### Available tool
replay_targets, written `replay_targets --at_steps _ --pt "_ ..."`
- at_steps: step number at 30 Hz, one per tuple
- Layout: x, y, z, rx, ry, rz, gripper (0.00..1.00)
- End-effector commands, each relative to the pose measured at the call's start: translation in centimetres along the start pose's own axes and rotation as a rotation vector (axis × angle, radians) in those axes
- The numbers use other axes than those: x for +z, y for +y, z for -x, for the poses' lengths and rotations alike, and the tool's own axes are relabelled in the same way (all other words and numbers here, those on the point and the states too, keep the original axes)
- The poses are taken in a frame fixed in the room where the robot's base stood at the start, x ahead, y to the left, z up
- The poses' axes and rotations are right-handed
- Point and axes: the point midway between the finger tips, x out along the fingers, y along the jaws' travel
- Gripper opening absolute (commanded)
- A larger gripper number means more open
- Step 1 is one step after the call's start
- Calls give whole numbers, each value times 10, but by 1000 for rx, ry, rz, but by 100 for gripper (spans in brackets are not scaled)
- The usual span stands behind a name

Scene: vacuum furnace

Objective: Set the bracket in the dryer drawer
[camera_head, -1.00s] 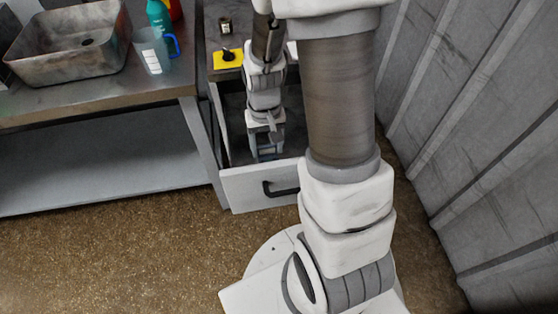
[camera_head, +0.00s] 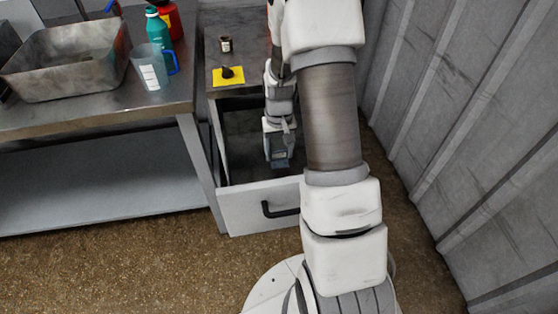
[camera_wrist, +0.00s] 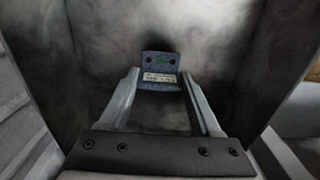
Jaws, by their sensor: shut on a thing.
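The dryer drawer (camera_head: 240,208) is pulled open, with a pale front and a black handle. My gripper (camera_head: 280,163) is inside the drawer opening in the head view, pointing down. In the wrist view my gripper (camera_wrist: 159,76) is shut on the bracket (camera_wrist: 160,62). The bracket is a small blue-grey plate with two dark holes, a green mark and a label, held between the fingertips. The dark smudged drawer interior lies behind it, with walls on both sides. I cannot tell whether the bracket touches the drawer floor. My arm hides part of the drawer's right side.
A yellow pad (camera_head: 229,76) with a dark knob and a small jar (camera_head: 226,45) are on the top behind the drawer. A bench at left holds a metal tray (camera_head: 68,70), a jug (camera_head: 151,66) and a teal bottle (camera_head: 157,28). A corrugated wall (camera_head: 470,130) stands at right.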

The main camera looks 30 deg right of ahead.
Motion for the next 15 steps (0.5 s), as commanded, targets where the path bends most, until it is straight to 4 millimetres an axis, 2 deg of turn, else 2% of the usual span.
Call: replay_targets --at_steps 6,15 --pt "1 0 -34 0 -4 0 0" --pt "0 0 -36 0 1 0 0"
